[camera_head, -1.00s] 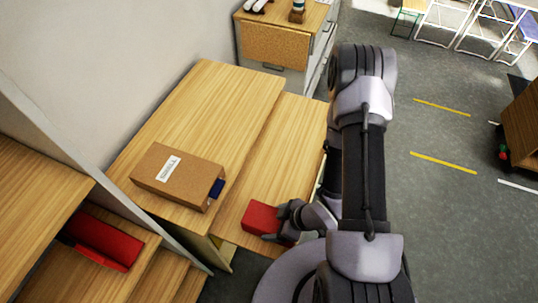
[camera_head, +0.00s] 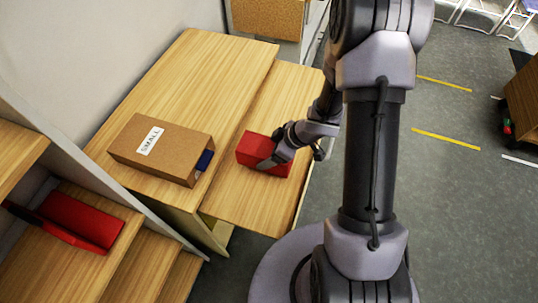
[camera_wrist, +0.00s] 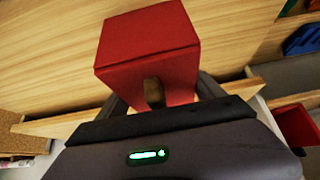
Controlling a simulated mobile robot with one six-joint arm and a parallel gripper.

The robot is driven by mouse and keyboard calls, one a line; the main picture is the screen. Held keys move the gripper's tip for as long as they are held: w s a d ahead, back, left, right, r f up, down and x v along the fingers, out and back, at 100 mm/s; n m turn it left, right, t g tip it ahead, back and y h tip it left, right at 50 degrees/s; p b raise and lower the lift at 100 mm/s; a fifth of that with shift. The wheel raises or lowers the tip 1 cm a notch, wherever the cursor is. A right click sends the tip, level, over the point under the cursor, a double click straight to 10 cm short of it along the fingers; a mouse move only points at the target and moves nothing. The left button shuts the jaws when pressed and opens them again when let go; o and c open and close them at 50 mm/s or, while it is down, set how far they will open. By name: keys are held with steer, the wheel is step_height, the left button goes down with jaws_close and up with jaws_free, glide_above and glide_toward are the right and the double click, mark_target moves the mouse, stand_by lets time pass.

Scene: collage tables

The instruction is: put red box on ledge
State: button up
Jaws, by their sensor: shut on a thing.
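The red box (camera_head: 254,148) is in my gripper (camera_head: 280,150), over the lower wooden ledge (camera_head: 242,207) on the right side of the table. In the wrist view the red box (camera_wrist: 148,40) fills the space ahead of my gripper (camera_wrist: 160,92), with wood behind it. The fingers are shut on the box and partly hidden behind my gripper's body. I cannot tell whether the box touches the ledge or hangs just above it.
A cardboard box (camera_head: 160,150) marked SMALL lies on the higher tabletop (camera_head: 205,75), left of the ledge. A red bin (camera_head: 82,222) sits on a shelf at left. Open grey floor (camera_head: 450,200) lies right.

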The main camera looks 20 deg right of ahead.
steer(key=f+b, duration=0.1)
steer(key=f, duration=0.1)
steer(key=f+b, duration=0.2)
steer(key=shift+w+d+f, duration=0.1)
steer(key=shift+w, duration=0.3)
steer(key=shift+r, duration=0.2)
steer(key=shift+c, duration=0.7)
steer(key=o, duration=1.6)
